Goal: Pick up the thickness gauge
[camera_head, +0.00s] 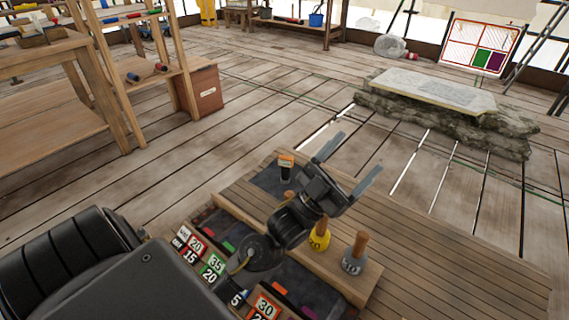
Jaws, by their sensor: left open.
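My left gripper (352,158) is open and empty, above the slatted wooden bench (460,250), its fingers pointing up and to the right. A small upright black tool with an orange-and-white top (286,166) stands in the dark recess left of the gripper; it may be the thickness gauge, but I cannot be sure. My arm and gripper cover part of the bench and of the recess. My right gripper does not show.
A yellow wooden-handled piece (320,236) and a grey one (355,255) stand below the gripper. Numbered tags (213,266) line the tray front. A stone slab (435,90) lies beyond on rough rock. A wooden shelf (50,130) stands left. The bench's right side is clear.

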